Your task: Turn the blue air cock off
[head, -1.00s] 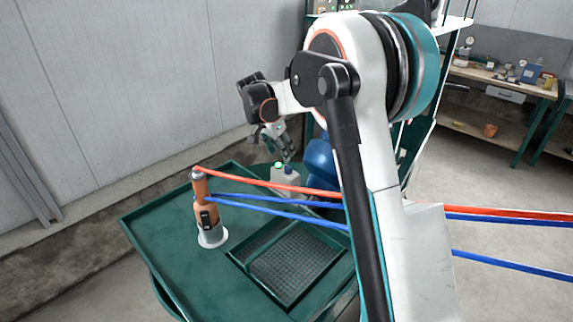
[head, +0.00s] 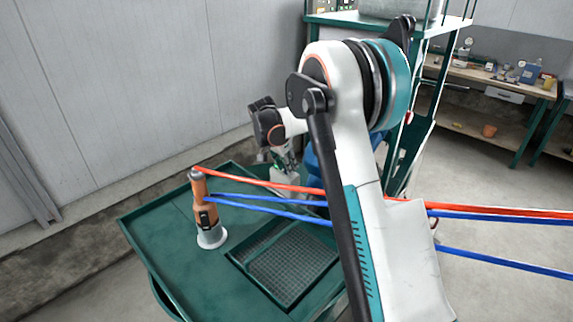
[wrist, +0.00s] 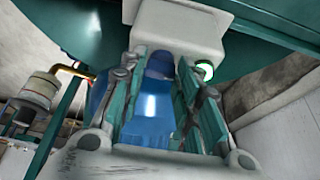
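My gripper (wrist: 160,95) shows in the wrist view with its two green-lined fingers apart. A blue thing (wrist: 155,110) with a darker rounded top shows between the fingers. It also shows behind the left finger, so it seems to lie beyond them; I cannot tell whether it touches them or is the blue air cock. A white block (wrist: 178,32) sits just past the fingertips, with a small green-lit round part (wrist: 205,71) at its right. No air cock is clearly recognisable there.
A green cart (head: 165,235) holds an orange sprayer (head: 204,205) and a sunken grid tray (head: 285,265). A brass pipe (wrist: 75,69) and pale cylinder (wrist: 40,90) stand left of my gripper.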

